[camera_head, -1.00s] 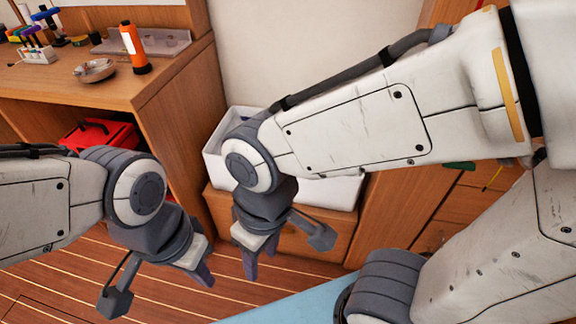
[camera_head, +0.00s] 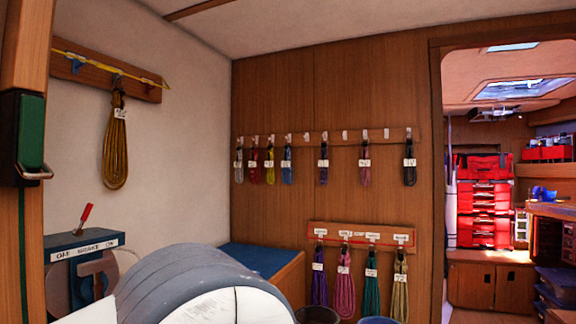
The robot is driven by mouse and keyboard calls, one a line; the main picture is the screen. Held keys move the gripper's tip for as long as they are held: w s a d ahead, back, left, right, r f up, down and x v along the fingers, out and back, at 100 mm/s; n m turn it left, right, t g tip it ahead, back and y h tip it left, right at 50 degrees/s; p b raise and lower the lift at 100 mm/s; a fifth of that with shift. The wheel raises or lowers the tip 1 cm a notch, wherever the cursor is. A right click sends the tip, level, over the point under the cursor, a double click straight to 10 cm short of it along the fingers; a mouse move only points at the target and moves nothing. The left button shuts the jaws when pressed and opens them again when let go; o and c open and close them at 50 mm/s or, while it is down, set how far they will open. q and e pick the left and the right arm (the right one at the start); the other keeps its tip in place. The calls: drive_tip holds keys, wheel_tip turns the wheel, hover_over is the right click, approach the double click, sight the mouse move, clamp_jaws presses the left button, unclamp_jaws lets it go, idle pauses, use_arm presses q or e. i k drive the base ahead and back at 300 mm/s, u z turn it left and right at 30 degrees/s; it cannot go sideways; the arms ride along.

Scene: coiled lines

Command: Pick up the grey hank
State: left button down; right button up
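A small grey hank (camera_head: 239,165) hangs at the left end of the upper hook rail (camera_head: 330,137) on the wooden wall, with a white tag on it. A red hank (camera_head: 254,164) hangs close beside it on the right. At the right end of the same rail hangs a very dark, near-black hank (camera_head: 409,166). Neither gripper is in view; only a rounded part of my own arm shows at the bottom left.
A large olive-yellow hank (camera_head: 115,150) hangs on the left wall above a blue box (camera_head: 85,245) with a red lever. A doorway opens at right onto red toolboxes (camera_head: 485,200).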

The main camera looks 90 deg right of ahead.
sight(409, 161)
drive_tip(key=z, duration=3.15)
